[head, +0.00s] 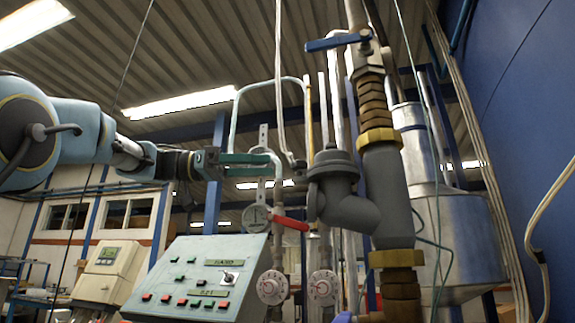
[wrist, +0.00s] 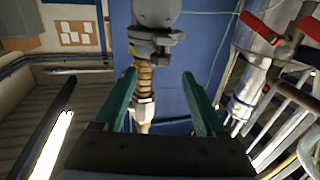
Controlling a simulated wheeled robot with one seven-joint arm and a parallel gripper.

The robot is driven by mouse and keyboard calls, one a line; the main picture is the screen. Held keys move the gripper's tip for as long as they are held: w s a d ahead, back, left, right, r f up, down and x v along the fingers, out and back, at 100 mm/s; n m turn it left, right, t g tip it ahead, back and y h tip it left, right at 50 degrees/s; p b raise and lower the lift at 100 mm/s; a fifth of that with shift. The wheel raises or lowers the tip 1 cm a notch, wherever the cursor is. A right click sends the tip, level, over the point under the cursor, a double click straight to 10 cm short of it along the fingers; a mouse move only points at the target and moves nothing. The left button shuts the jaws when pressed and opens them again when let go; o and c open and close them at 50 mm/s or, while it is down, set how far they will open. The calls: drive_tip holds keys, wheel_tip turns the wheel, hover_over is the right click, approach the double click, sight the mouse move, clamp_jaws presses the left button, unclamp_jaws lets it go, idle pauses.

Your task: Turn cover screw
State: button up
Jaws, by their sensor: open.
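A grey water meter (head: 345,195) sits on the pipe run right of centre in the head view, with a rounded cap on top and a flap-like dark part at its left side. In the wrist view, a grey fitting (wrist: 155,42) at top centre appears to be part of this meter. I cannot clearly pick out the cover screw. My gripper (head: 281,165) reaches in from the left, level with the meter's upper part, its green fingers pointing at it. In the wrist view my gripper (wrist: 160,75) is open and empty, and the brass pipe section (wrist: 144,78) shows between the fingers.
A thin pipe with a pressure gauge (head: 257,216) and red lever (head: 290,223) stands below my fingers. A sloped control panel (head: 200,278) is lower left. A blue-handled valve (head: 338,40) is above the meter. Red valve handles (wrist: 262,28) show right in the wrist view.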

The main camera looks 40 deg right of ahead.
sight(299, 170)
drive_tip(key=p+x, duration=0.1)
drive_tip(key=x, duration=0.5)
clamp_jaws()
idle(0.6)
